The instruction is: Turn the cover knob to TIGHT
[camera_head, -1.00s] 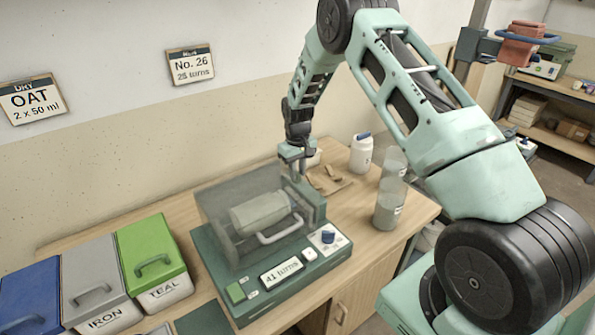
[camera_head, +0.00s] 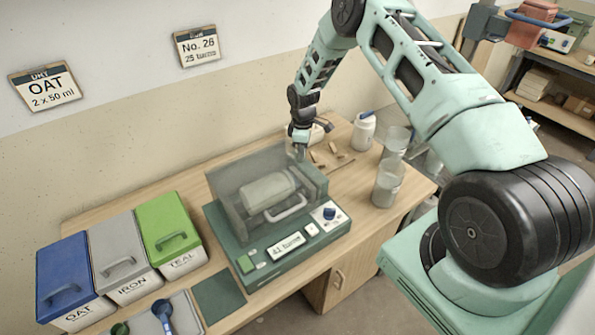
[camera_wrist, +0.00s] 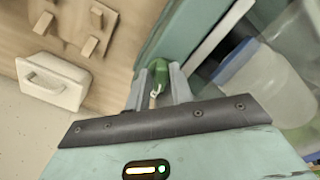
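The machine (camera_head: 275,262) is a dark green unit on the bench, with a clear cover (camera_head: 232,178) over a pale jar (camera_head: 268,189). My gripper (camera_head: 300,153) points down at the back right of this cover. In the wrist view, my gripper (camera_wrist: 158,84) has a finger on each side of a small green knob (camera_wrist: 160,70), which I take for the cover knob. The knob fills the gap, and the fingers look shut on it. No TIGHT mark is readable. The knob is hidden by my gripper in the head view.
Lidded OAT (camera_head: 68,275), IRON (camera_head: 118,262) and TEAL (camera_head: 165,235) bins stand left of the machine. Clear beakers (camera_head: 386,185) and a white jar (camera_head: 364,132) stand right. A white handled block (camera_wrist: 52,80) and wooden pieces (camera_wrist: 95,32) lie near my gripper.

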